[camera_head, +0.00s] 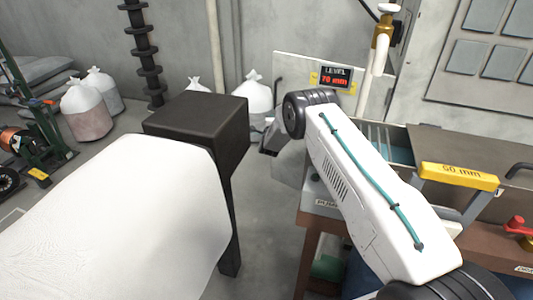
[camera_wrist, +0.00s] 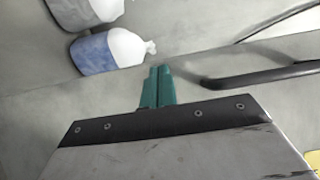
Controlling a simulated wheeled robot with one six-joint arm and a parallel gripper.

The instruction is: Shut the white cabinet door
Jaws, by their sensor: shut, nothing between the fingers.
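A pale upright panel (camera_head: 295,68), which looks like the white cabinet door, stands behind my arm, left of the brown bench. A dark bar handle shows at its left edge, and its lower part is partly covered by my arm. I cannot tell its exact angle. My gripper (camera_wrist: 158,86) shows teal fingers together with nothing between them. In the wrist view a dark curved bar (camera_wrist: 250,78) lies to the right of the fingertips, apart from them in the picture. In the head view the fingertips are hidden behind my arm.
The brown bench (camera_head: 305,222) and a yellow 50 mm block (camera_head: 458,176) are on the right. White bags (camera_head: 86,108) sit on the floor at back left. Grey floor (camera_head: 270,215) is clear left of the bench.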

